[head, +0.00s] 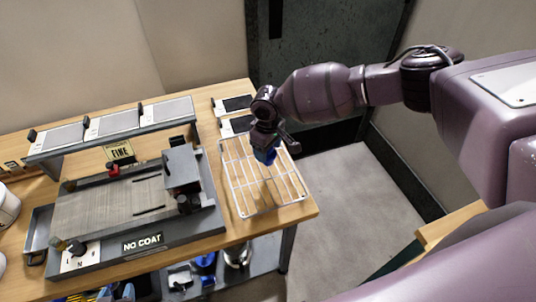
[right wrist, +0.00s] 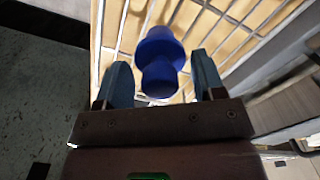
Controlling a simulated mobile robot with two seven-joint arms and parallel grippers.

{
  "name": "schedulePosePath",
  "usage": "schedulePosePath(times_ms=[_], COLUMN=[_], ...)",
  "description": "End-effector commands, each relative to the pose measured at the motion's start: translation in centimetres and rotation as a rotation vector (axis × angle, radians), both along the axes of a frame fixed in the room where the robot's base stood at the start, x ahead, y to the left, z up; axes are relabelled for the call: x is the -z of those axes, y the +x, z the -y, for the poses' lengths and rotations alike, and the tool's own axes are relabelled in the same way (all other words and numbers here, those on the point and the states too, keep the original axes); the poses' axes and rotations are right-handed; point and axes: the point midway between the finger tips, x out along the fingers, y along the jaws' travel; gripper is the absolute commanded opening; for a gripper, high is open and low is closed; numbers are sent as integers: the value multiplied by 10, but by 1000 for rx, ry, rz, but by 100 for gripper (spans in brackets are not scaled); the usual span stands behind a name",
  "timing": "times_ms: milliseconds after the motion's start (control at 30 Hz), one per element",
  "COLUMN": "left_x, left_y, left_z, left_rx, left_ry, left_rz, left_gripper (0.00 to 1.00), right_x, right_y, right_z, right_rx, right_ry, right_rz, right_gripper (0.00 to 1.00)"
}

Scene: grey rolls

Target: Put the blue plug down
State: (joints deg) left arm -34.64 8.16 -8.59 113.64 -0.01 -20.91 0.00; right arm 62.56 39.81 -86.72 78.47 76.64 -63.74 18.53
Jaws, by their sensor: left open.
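The blue plug (right wrist: 160,52) has a wide round part and a narrower end, and it sits between the fingers of my right gripper in the right wrist view. In the head view, the plug (head: 265,157) shows just below that gripper, over the wire rack (head: 247,205). My right gripper (head: 268,146) is open, with a visible gap between each finger and the plug. The plug appears to be on the rack's bars, but its contact with them is hidden. My left gripper is not in view.
A grey machine with a "NO COAT" label (head: 143,242) stands left of the rack. A raised shelf with grey panels (head: 112,122) is behind it. Two small dark-topped plates (head: 236,104) lie behind the rack. The wooden table (head: 290,222) ends just right of the rack.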

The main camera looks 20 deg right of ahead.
Motion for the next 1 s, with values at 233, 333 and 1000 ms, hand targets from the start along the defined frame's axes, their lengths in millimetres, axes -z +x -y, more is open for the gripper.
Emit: schedulePosePath(times_ms=[233, 333, 1000], left_x=[1, 1, 0], left_y=[-1, -1, -1], left_z=[0, 0, 0], left_rx=[0, 0, 0], left_ry=[0, 0, 0], left_rz=[-1, -2, -3], left_gripper=[46, 46, 46], right_x=[0, 0, -70], right_y=[0, 0, 1], right_z=[0, 0, 0], right_rx=[0, 0, -1], right_ry=[0, 0, 2], right_rz=[0, 0, 4], right_gripper=[25, 10, 6])
